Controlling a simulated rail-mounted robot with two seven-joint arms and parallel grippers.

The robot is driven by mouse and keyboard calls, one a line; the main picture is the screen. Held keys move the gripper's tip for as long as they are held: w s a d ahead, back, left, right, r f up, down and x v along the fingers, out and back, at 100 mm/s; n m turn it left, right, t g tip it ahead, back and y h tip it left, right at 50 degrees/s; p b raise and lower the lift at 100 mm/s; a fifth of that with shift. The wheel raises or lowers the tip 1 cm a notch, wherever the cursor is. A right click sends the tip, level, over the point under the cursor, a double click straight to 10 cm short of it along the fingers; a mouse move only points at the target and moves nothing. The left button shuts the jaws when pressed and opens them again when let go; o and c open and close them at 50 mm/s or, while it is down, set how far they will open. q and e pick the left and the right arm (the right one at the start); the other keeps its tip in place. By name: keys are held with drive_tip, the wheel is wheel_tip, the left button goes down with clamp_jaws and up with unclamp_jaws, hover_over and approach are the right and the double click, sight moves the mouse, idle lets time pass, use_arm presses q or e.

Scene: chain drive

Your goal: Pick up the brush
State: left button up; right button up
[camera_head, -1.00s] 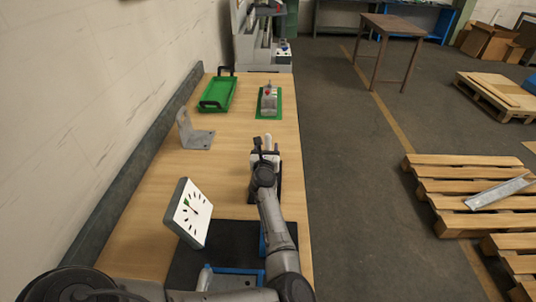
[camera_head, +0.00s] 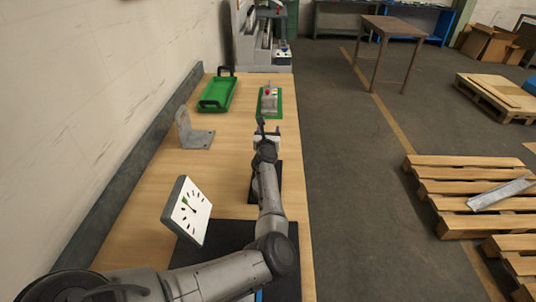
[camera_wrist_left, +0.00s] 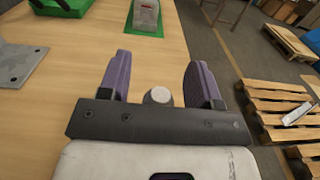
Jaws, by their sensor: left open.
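My left gripper (camera_head: 267,130) is over the middle of the workbench near its right edge. It also shows in the left wrist view (camera_wrist_left: 159,85), with its two purple fingers spread apart. A pale round end of something (camera_wrist_left: 158,96) shows between the fingers, close to the palm. I cannot tell whether it is part of the brush. No brush can be made out for certain in either view. My left arm covers part of the bench. My right gripper is not in view.
A green-based block (camera_head: 270,102) stands just beyond the gripper. A green tray (camera_head: 218,93), a grey bracket (camera_head: 195,134) and a dial panel (camera_head: 187,210) are to the left. A black mat (camera_head: 217,242) lies near the front. The bench middle is clear.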

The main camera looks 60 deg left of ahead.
use_arm(q)
drive_tip(key=c, duration=1)
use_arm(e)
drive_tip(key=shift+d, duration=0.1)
use_arm(q)
drive_tip(key=shift+r, duration=0.1)
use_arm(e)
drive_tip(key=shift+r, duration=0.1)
